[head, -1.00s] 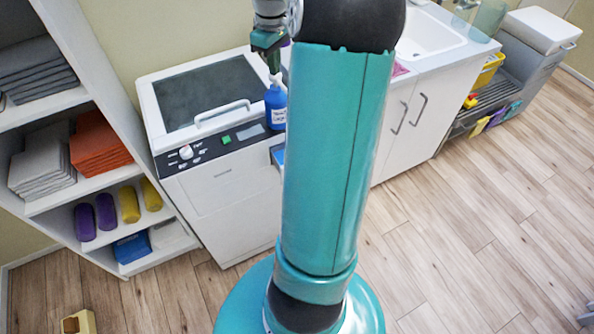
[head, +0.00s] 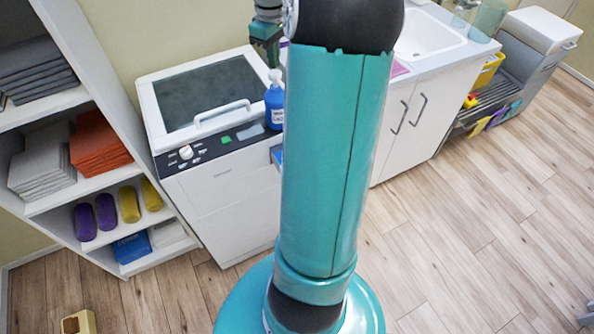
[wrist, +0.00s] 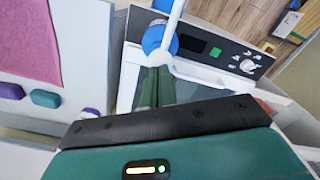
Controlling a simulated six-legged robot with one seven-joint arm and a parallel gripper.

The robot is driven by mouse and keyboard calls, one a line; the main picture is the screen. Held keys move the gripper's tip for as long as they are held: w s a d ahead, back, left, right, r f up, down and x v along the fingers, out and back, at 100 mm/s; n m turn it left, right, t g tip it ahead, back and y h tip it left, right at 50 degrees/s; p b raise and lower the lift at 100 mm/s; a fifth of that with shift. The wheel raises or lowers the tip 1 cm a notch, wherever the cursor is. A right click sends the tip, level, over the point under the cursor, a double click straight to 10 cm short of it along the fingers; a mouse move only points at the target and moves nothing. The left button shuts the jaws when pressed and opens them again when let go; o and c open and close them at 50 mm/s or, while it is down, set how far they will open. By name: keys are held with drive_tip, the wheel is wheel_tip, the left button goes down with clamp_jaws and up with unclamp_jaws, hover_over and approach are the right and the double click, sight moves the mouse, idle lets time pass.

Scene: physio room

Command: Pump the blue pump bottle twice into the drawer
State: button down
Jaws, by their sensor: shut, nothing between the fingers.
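The blue pump bottle (head: 275,108) with a white pump head stands upright on the front right of the white machine's top. Its right side is hidden by my arm in the head view. In the wrist view the bottle (wrist: 156,36) is seen from above, with its white nozzle pointing up the picture. My gripper (head: 270,66) is just above the pump head. Its green fingers (wrist: 155,72) are shut and empty, with tips close to the pump head; I cannot tell if they touch. A blue-lined drawer (head: 277,156) at the machine's front right is mostly hidden by my arm.
The machine's handle (head: 222,113) and knob (head: 186,152) are left of the bottle. A sink counter (head: 440,50) stands to the right. Shelves with towels (head: 98,142) and rollers stand left. The floor at right is clear.

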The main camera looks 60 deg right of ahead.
drive_tip(key=shift+r, duration=2.9)
drive_tip(key=w+a+r+t+h, duration=0.1)
drive_tip(key=w+a, duration=0.1)
drive_tip(key=a, duration=0.9)
drive_tip(key=w+a+r+h, duration=0.1)
drive_tip(key=a+r, duration=0.1)
drive_tip(key=a, duration=0.9)
drive_tip(key=s+a+f+t+y, duration=0.1)
drive_tip(key=s+a+f+t, duration=0.1)
drive_tip(key=s+a, duration=0.3)
drive_tip(key=s+a+f+t+y, duration=0.1)
drive_tip(key=s+a, duration=0.4)
drive_tip(key=a, duration=0.9)
wheel_tip(320, 180, down, 2)
drive_tip(key=shift+s+a+f+t, duration=0.25)
drive_tip(key=shift+s+t, duration=0.1)
drive_tip(key=shift+t, duration=0.45)
drive_tip(key=shift+d, duration=0.1)
